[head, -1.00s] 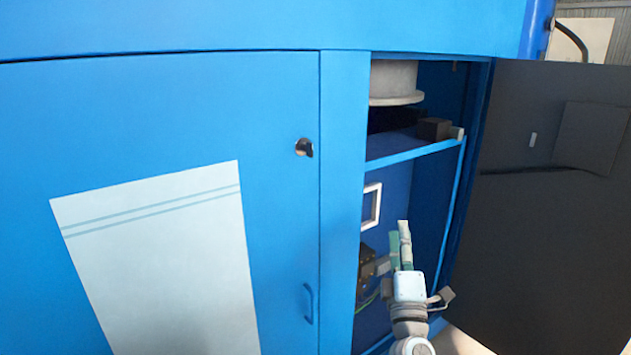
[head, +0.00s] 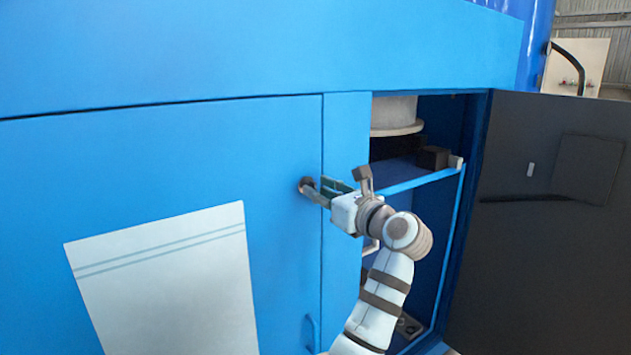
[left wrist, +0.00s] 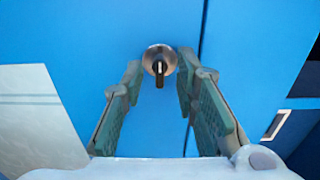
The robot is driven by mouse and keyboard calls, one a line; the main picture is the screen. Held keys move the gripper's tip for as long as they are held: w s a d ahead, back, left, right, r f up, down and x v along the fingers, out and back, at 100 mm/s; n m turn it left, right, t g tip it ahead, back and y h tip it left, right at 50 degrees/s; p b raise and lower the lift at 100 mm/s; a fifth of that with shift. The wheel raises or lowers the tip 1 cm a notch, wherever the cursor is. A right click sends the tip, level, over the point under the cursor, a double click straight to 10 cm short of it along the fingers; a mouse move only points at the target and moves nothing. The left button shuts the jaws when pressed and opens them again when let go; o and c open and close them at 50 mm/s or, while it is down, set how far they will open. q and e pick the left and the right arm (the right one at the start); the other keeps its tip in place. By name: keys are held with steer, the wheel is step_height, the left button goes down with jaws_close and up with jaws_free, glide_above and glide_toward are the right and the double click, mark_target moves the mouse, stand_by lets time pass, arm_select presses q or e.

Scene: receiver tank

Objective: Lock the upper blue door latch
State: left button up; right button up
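The blue door (head: 190,150) on the left is closed. Its upper latch (head: 306,185) is a round metal knob near the door's right edge. In the left wrist view the latch (left wrist: 160,60) has a dark tab pointing down. My left gripper (head: 325,190) reaches in from the right and faces the latch. In the left wrist view its two green-padded fingers (left wrist: 161,76) are apart, with the latch ahead between their tips and clear space on both sides. In the head view the fingers partly cover the latch. My right gripper is not in view.
An open dark door (head: 545,230) stands at the right. Behind my arm is an open cabinet with a blue shelf (head: 415,178) and a small black box (head: 432,157). A white panel (head: 165,280) is on the closed door, with a blue handle (head: 310,333) low near its edge.

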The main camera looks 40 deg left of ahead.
arm_select(q)
steer(key=shift+x, duration=0.85)
steer(key=shift+r, duration=0.1)
jaws_close()
